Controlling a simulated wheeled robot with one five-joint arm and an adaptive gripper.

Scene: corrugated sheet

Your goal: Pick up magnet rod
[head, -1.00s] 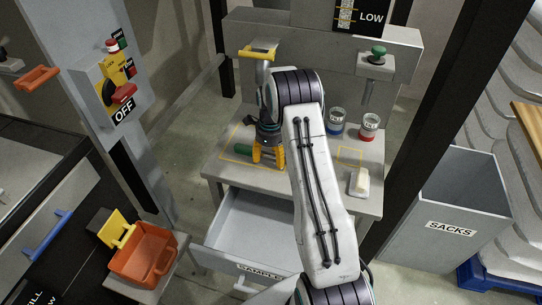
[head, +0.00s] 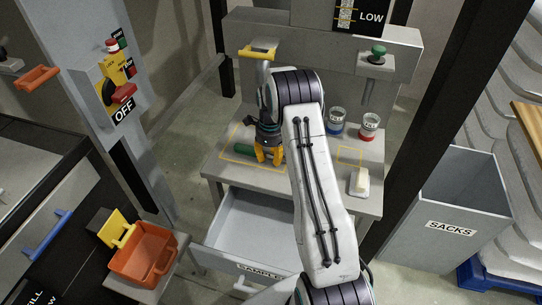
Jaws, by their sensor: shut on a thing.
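The magnet rod shows as a dark green bar (head: 243,150) lying on the grey table, inside a yellow outlined area. My gripper (head: 269,158) with yellow fingers points down at the rod's right part and is shut on it. The fingers and my arm hide the rest of the rod. The rod appears still at table height.
A blue-banded can (head: 336,121) and a red-banded can (head: 369,126) stand right of my arm. A white scoop-like thing (head: 359,182) lies near the table's right edge. An open drawer (head: 250,228) juts out below. A yellow handle (head: 258,52) stands behind the gripper.

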